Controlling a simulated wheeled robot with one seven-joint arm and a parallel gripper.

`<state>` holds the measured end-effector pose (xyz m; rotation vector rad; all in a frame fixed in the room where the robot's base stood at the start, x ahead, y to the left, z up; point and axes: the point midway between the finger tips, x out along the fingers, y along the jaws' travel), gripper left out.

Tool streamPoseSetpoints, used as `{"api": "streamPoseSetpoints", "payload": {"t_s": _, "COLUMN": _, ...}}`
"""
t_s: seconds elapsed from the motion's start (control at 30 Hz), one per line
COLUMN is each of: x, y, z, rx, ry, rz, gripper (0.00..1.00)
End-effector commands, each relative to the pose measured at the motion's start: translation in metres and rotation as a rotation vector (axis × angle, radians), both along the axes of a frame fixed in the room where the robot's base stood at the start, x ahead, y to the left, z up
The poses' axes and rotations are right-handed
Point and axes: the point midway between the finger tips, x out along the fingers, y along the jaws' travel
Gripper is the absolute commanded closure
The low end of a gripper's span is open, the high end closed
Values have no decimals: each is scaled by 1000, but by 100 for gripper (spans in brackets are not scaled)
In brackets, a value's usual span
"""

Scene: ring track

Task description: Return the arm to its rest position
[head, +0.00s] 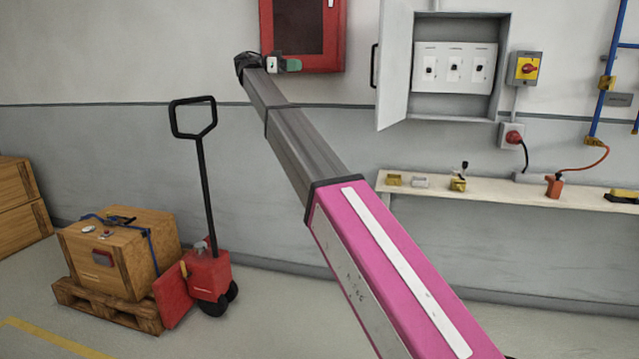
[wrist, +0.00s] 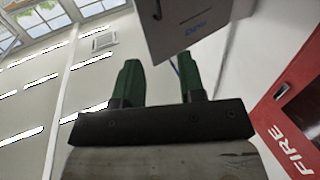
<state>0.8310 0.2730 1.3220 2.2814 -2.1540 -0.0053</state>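My arm, pink near the base and dark grey beyond, reaches up and away across the middle of the head view. My gripper (head: 291,65) is at its far end, in front of the lower part of a red wall cabinet. In the wrist view my gripper (wrist: 158,85) shows two green fingers standing well apart. Nothing is visible between them except the background and the edge of a grey panel. The fingers are open and empty.
The red fire cabinet (wrist: 292,115) is close on the right in the wrist view. A grey electrical box (head: 505,70) has its door (head: 393,65) swung open. A red pallet jack (head: 208,275) and a crate (head: 118,250) stand left.

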Motion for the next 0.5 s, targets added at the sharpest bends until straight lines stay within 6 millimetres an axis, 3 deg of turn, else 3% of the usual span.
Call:
{"api": "streamPoseSetpoints", "payload": {"t_s": 0.37, "x": 6, "y": -29, "z": -61, "rx": 44, "ry": 139, "rz": 46, "gripper": 63}}
{"api": "streamPoseSetpoints", "payload": {"t_s": 0.5, "x": 9, "y": -46, "z": -96, "rx": 73, "ry": 219, "rz": 73, "gripper": 63}}
